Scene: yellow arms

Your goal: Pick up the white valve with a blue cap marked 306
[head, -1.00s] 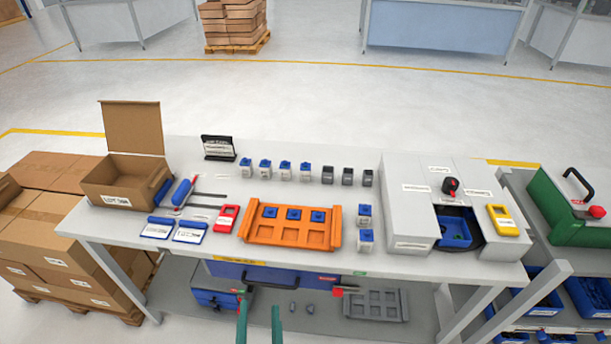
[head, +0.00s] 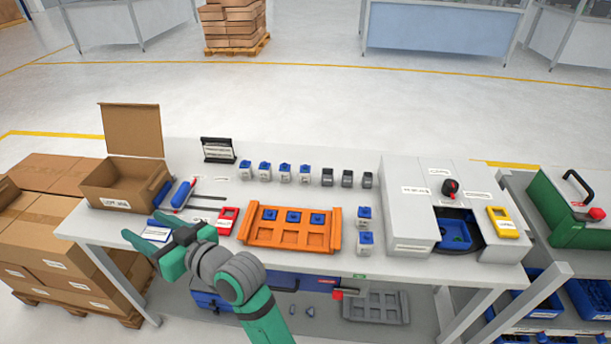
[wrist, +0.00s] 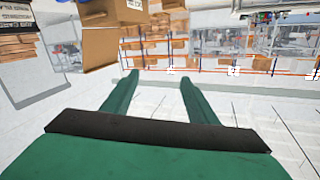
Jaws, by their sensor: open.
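Several white valves with blue caps (head: 264,172) stand upright in a row at the back of the table. Two more, one nearer the back (head: 364,218) and one nearer the front (head: 365,245), stand right of the orange tray (head: 285,235). Three blue caps (head: 293,216) show in the tray's back row of pockets. The valve markings are too small to read, so I cannot tell which is 306. My gripper (head: 143,226) is open and empty at the table's front left, over white packets. In the wrist view the fingers (wrist: 160,76) are apart with no valve between them.
Three dark-capped grey parts (head: 347,178) continue the back row. A black sign (head: 218,149), an open carton (head: 125,185), a red device (head: 227,220) and a grey machine (head: 408,218) stand on the table. Bare tabletop lies between the back row and tray.

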